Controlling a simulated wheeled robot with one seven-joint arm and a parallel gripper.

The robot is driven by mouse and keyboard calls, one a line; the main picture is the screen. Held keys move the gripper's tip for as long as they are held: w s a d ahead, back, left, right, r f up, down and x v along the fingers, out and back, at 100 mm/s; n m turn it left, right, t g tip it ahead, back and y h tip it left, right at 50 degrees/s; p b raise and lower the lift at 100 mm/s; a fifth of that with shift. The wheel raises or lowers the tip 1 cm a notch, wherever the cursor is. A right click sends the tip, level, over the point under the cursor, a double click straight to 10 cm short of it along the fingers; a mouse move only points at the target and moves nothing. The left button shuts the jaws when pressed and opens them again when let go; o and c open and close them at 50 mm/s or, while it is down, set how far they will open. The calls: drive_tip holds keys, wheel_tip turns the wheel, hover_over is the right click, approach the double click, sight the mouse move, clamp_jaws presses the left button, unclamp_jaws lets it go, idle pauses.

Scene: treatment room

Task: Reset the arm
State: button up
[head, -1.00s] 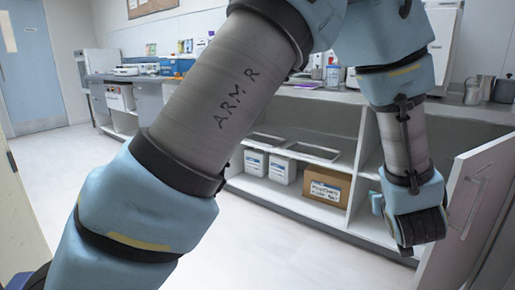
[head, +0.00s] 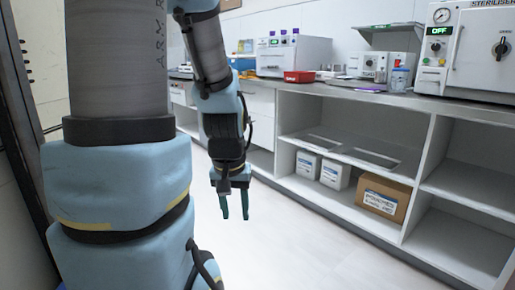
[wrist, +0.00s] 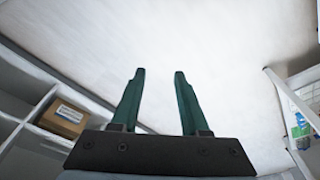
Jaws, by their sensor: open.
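My gripper (head: 235,206) hangs pointing down in the head view, in front of the open shelving and above the pale floor. Its two green fingers are apart with nothing between them. In the wrist view the gripper (wrist: 158,80) also shows open and empty against the bare floor. My arm fills the left of the head view, with its upper part cut off by the top edge.
A long counter (head: 400,98) with open shelves runs along the right. A cardboard box (head: 384,197) and two white boxes (head: 335,174) stand on a lower shelf. A steriliser (head: 468,50) stands on the counter. The floor (head: 290,240) before the shelves is clear.

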wheel_tip(320, 180, up, 24)
drive_tip(key=s+a+p, duration=0.1)
drive_tip(key=p, duration=2.3)
drive_tip(key=shift+a+r, duration=0.15)
drive_tip(key=shift+a, duration=0.15)
drive_tip(key=shift+s+d, duration=0.1)
